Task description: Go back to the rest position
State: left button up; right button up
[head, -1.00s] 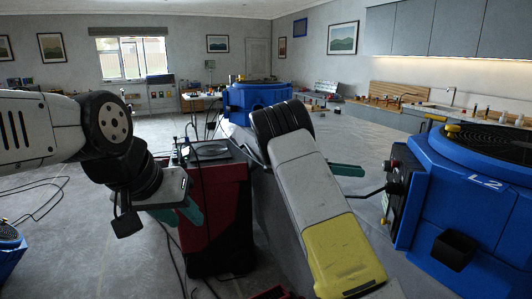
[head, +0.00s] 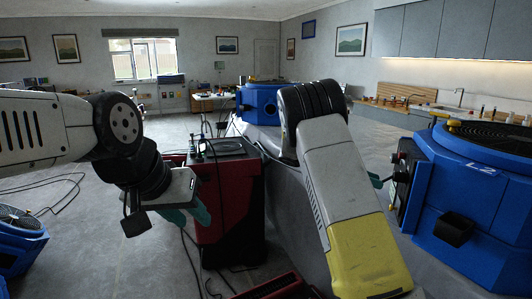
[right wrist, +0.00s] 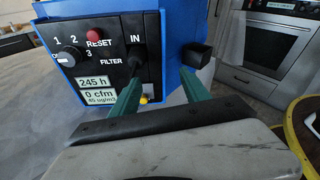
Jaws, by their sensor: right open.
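In the head view my right arm hides most of that gripper.
The blue L2 machine (head: 470,205) stands close on the right. A red and black cabinet (head: 228,205) stands in the middle. Another blue machine (head: 258,103) stands behind it, and one is at the left edge (head: 18,245). Cables lie on the grey floor, which is open at the left.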

jog(key=s+a+m+t+y, duration=0.3)
jog(key=s+m+y, duration=0.3)
jog(key=s+y, duration=0.4)
jog(key=s+a+r+m+t+y, duration=0.2)
jog(key=s+a+m+t+y, duration=0.1)
jog(key=s+a, duration=0.3)
jog(key=s+a+r+m+t+y, duration=0.3)
jog(key=s+a+m+t, duration=0.2)
jog(key=s, duration=0.4)
jog(key=shift+a+m+y, duration=0.3)
jog(key=shift+a+m, duration=0.5)
jog(key=shift+a, duration=0.4)
